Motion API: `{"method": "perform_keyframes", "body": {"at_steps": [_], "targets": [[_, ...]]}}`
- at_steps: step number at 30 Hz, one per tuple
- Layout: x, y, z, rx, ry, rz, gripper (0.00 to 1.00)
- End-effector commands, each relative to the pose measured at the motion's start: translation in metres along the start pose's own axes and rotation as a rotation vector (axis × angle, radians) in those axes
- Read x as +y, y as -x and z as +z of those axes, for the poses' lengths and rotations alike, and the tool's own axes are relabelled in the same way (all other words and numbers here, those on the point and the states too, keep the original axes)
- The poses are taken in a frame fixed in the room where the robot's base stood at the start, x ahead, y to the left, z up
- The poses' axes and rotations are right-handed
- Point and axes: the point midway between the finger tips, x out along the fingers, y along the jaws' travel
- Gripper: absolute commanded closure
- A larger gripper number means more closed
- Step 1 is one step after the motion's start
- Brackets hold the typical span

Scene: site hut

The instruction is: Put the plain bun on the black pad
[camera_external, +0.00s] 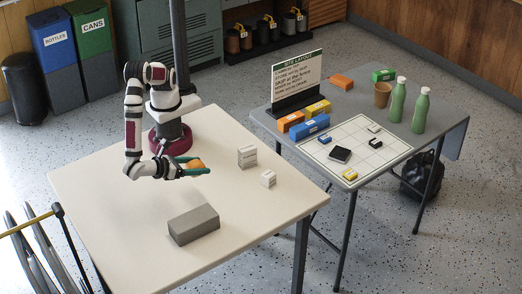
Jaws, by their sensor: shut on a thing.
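A black square pad (340,154) lies on the white gridded sheet (376,158) on the grey table to the right. Nothing shows on top of the pad. My gripper is well to the left of it and apart from it.
Blue, orange and yellow blocks, a sign (297,80), a brown cup (383,94) and green bottles (420,110) surround the sheet. A gap separates the tables.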

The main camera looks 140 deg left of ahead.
Motion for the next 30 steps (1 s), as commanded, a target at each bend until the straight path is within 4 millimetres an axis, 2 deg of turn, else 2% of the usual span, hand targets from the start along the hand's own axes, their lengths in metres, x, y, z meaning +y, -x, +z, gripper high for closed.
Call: {"method": "perform_keyframes", "body": {"at_steps": [4, 8, 11, 14, 17, 18, 21, 24, 27, 30], "targets": [[-0.017, -0.015, 0.005, 0.001, 0.000, -0.002, 0.86], [-0.053, -0.052, 0.019, 0.000, -0.007, -0.021, 0.86], [-0.085, -0.090, 0.035, 0.001, -0.018, -0.045, 0.86], [-0.115, -0.139, 0.059, 0.001, -0.033, -0.082, 0.86], [-0.141, -0.197, 0.088, 0.002, -0.053, -0.131, 0.86], [-0.149, -0.222, 0.102, 0.003, -0.063, -0.154, 0.86], [-0.157, -0.281, 0.133, 0.004, -0.089, -0.211, 0.86], [-0.156, -0.328, 0.158, 0.004, -0.112, -0.261, 0.86], [-0.150, -0.359, 0.173, 0.005, -0.127, -0.297, 0.86], [-0.146, -0.376, 0.181, 0.004, -0.136, -0.318, 0.86]]}}
